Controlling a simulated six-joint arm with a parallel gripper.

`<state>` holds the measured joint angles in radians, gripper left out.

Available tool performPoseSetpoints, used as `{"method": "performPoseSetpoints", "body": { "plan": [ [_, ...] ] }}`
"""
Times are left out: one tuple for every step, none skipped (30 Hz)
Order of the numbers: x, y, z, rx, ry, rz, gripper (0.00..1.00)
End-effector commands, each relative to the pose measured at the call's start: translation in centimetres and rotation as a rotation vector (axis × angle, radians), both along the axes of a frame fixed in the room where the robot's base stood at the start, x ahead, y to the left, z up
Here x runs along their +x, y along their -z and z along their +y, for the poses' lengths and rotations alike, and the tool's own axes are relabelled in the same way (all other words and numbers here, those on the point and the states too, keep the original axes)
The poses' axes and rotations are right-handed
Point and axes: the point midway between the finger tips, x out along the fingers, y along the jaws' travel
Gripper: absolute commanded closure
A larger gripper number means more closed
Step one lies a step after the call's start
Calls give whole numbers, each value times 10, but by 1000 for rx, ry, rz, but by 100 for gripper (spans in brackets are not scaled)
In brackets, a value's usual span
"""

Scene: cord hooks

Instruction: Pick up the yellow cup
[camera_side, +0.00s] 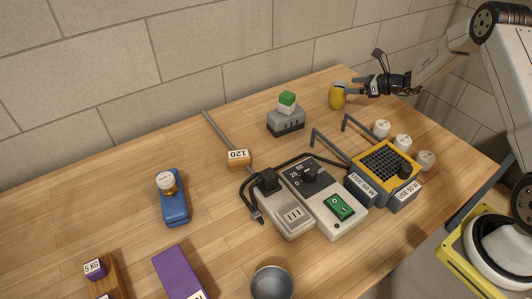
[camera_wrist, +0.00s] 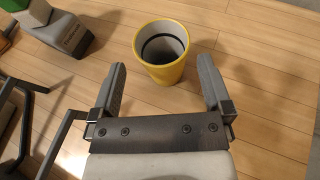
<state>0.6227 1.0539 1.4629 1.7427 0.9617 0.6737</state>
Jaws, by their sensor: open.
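The yellow cup (camera_side: 338,96) stands upright at the far right of the wooden table, near the wall. In the wrist view the yellow cup (camera_wrist: 163,54) shows its open mouth and grey inside, which looks empty. My gripper (camera_side: 358,87) is low beside the cup, on its right in the side view. In the wrist view my gripper (camera_wrist: 163,72) has its two fingers spread wide, with the cup between and slightly beyond the tips. There are visible gaps on both sides, and neither finger seems to touch it.
Two dark hooks (camera_side: 346,132) rise left of my gripper. A yellow grilled unit (camera_side: 382,160) and several white knobs or weights (camera_side: 403,142) lie nearer. A grey block with a green top (camera_side: 286,120) stands left of the cup. Table around the cup is clear.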

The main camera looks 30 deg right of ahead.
Motion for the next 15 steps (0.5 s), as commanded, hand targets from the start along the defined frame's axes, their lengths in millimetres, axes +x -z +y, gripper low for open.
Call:
{"method": "performPoseSetpoints", "body": {
  "plan": [
    [1,1,1,0,0,0,0],
    [1,1,1,0,0,0,0],
    [1,1,1,0,0,0,0],
    [1,1,1,0,0,0,0],
    [1,1,1,0,0,0,0],
    [2,1,1,0,-1,0,0],
    [3,1,1,0,-1,0,0],
    [4,2,2,0,-1,0,0],
    [6,3,3,0,-1,0,0],
    [8,4,4,-1,-2,1,0],
    [10,5,5,-1,-2,1,0],
    [13,6,6,-1,-2,1,0],
    [16,7,7,-1,-2,1,0],
    [18,8,8,-1,-2,1,0],
    [22,10,10,-1,-2,2,0]
  ]
}}
